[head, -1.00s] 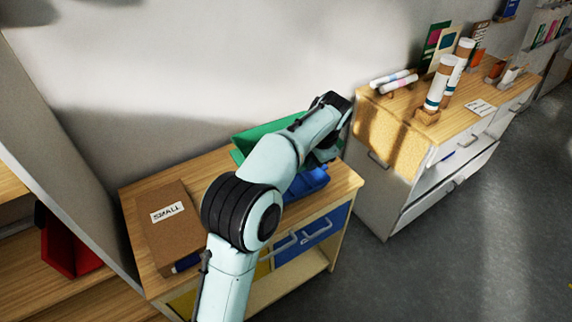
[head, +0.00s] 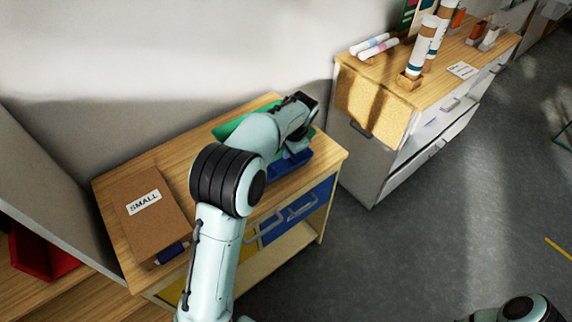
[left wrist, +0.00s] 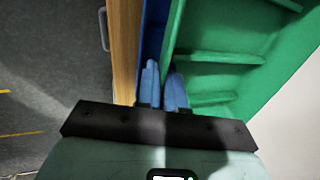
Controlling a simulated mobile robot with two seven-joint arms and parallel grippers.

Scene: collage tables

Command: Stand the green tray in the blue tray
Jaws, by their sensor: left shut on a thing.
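The green tray (head: 234,127) is on the far side of the small wooden cabinet top, partly hidden behind my left arm in the head view. The blue tray (head: 289,165) is at the front right of that top, beside and partly under the green one. In the left wrist view, my left gripper (left wrist: 162,82) is shut on the near wall of the green tray (left wrist: 215,60). A strip of the blue tray (left wrist: 153,30) shows to the left of that wall. Whether the green tray touches the blue one is hidden. My right gripper is out of view.
A cardboard box marked SMALL (head: 145,208) lies on the cabinet top (head: 200,160) at left. A wall stands right behind. A second cabinet (head: 375,120) with tubes and markers stands to the right, with a gap between. Grey floor (head: 420,230) is clear in front.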

